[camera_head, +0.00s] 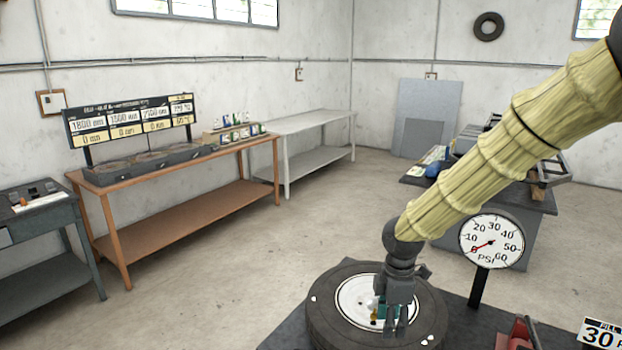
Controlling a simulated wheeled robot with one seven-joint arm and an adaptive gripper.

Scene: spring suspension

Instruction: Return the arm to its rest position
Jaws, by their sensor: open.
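My arm (500,150), in a pale yellow sleeve, reaches down from the upper right. My gripper (395,325) is dark grey and points down, open, in front of the white hub of a black tyre (322,325). A small teal and brass part (376,308) shows beside the fingers, partly hidden by them. I cannot tell whether the fingers touch it. The tyre lies flat on a dark bench top (460,335) at the bottom of the view.
A pressure gauge (491,241) on a post stands right of the tyre, its needle near 0. A red item (522,333) and a "30" card (602,334) are at the lower right. A wooden bench (190,215) with a display board (130,118) stands left. Open floor (250,270) lies between.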

